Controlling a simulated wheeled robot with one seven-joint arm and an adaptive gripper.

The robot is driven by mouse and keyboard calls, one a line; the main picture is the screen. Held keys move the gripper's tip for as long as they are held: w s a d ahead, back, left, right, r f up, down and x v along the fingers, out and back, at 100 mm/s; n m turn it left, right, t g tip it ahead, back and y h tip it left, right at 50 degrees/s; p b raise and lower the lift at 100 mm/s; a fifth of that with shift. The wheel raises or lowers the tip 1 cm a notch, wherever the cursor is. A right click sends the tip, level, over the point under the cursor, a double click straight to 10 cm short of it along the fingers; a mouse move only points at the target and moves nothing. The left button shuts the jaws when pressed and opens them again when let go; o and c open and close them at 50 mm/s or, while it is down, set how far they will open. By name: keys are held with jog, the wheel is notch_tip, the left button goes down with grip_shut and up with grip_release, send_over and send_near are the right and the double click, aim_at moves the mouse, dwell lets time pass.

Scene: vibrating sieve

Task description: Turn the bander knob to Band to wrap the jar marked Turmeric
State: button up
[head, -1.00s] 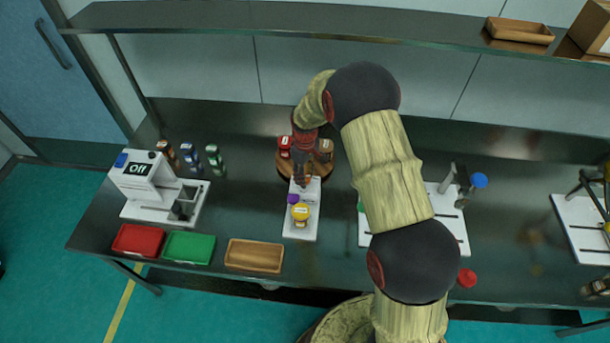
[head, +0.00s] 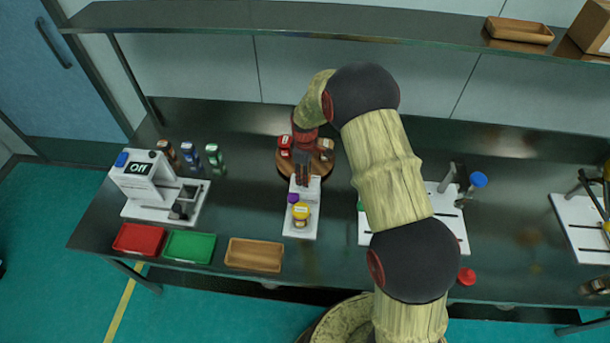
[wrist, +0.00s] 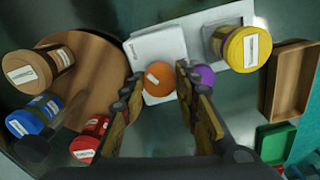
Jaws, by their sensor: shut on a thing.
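The bander (head: 300,226) appears to be the narrow white machine in the middle of the bench. It also shows in the wrist view (wrist: 152,44). A yellow-lidded jar (head: 301,211) with a white label sits on its front part; the label is too small to read. In the wrist view, this jar (wrist: 240,48) is at the upper right. My gripper (head: 303,182) points down over the machine's rear part. Its fingers (wrist: 160,88) are closed around a round orange knob (wrist: 158,77). A purple round part (wrist: 204,76) lies just beside the right finger.
A round wooden turntable (head: 287,170) with several labelled jars stands behind the machine. At left are a white device showing "Off" (head: 138,169), several bottles, a red tray (head: 138,238), a green tray (head: 189,246) and a wooden tray (head: 254,255). A shelf (head: 300,18) spans above.

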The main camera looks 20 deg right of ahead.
jog(key=shift+w, duration=0.1)
jog(key=o, duration=1.1)
jog(key=shift+o, duration=0.2)
notch_tip(320, 180, up, 12)
dwell(0.3)
